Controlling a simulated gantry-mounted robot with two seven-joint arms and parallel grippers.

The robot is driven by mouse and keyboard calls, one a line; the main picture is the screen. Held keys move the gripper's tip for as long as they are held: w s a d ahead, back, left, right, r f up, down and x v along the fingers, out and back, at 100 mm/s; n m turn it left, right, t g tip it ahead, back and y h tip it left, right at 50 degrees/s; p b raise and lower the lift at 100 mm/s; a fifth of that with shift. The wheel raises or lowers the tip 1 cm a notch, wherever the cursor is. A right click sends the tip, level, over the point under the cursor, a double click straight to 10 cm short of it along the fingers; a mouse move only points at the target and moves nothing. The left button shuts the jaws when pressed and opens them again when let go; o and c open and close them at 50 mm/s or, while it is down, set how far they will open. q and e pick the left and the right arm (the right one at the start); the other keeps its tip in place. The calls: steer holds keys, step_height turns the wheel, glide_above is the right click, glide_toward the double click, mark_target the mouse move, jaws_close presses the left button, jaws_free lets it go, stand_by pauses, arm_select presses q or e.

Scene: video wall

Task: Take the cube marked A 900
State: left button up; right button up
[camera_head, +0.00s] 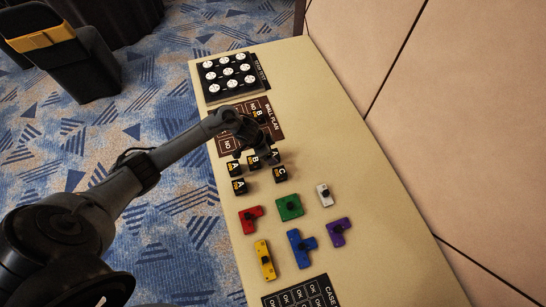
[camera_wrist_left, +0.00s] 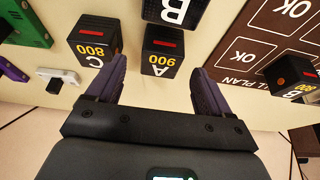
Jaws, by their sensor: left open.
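My right gripper is not in view.
A cube marked C 800 (camera_wrist_left: 94,40) stands close beside the left finger, and a B cube (camera_wrist_left: 174,11) just beyond. Another B 800 cube (camera_wrist_left: 291,76) is on the wall plan board (camera_head: 231,146). Coloured blocks, such as the green one (camera_head: 289,207), lie nearer the front.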

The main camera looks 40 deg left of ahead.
arm_select(q)
steer(key=b+x, duration=0.1)
steer(key=x, duration=0.3)
steer(key=c, duration=1.1)
steer(key=shift+o, duration=0.2)
